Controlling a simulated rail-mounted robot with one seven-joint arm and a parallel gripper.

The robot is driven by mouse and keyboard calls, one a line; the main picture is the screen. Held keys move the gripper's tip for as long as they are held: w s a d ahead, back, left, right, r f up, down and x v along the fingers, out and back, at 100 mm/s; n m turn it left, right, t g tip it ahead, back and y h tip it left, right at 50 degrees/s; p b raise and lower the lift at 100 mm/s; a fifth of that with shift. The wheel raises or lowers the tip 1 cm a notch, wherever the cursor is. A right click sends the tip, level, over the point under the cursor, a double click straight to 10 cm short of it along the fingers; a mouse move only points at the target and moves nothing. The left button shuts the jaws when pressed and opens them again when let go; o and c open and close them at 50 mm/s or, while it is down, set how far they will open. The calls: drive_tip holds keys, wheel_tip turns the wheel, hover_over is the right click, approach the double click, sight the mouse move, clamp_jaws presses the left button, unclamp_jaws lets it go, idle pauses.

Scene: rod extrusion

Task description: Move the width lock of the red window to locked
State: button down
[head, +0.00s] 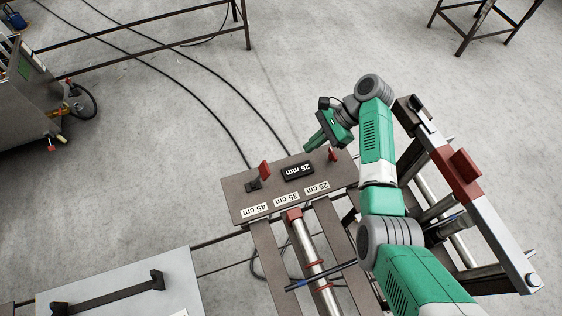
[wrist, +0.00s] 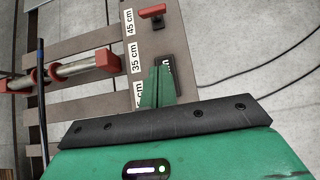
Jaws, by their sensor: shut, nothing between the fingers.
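A grey panel (head: 240,205) carries labels 45 cm, 35 cm and 25 cm and a black block marked 25 mm (head: 297,170). One red lever (head: 265,170) stands upright at the panel's left, near the 45 cm label. A second red lever (head: 332,154) is at its right edge, near my gripper. I cannot tell which is the width lock. My gripper (head: 311,145) is shut and empty, just beyond the panel's far edge. In the wrist view my gripper (wrist: 157,70) overlaps the black block (wrist: 181,78), with a red lever (wrist: 152,11) farther along the panel (wrist: 170,40); contact is not clear.
A metal roller (head: 305,245) with red ends lies below the panel between grey slats. A frame with a red block (head: 455,172) stands at the right, close to my arm. A white plate with a black handle (head: 110,292) is at lower left. Cables cross the floor.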

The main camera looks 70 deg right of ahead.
sight(259, 177)
drive_tip(key=x, duration=1)
drive_tip(key=shift+w+a+r+p, duration=0.25)
drive_tip(key=shift+w+a+r, duration=0.2)
drive_tip(key=shift+w, duration=0.15)
drive_tip(key=shift+w+a+r+p, duration=0.2)
drive_tip(key=shift+w+a+r, duration=0.2)
drive_tip(key=shift+w+r, duration=0.15)
drive_tip(key=shift+w+a, duration=0.2)
drive_tip(key=shift+w, duration=0.05)
drive_tip(key=shift+r, duration=0.1)
drive_tip(key=shift+w+a+r+g+h+p, duration=0.2)
drive_tip(key=shift+r+g+h+p, duration=0.1)
drive_tip(key=shift+p, duration=0.7)
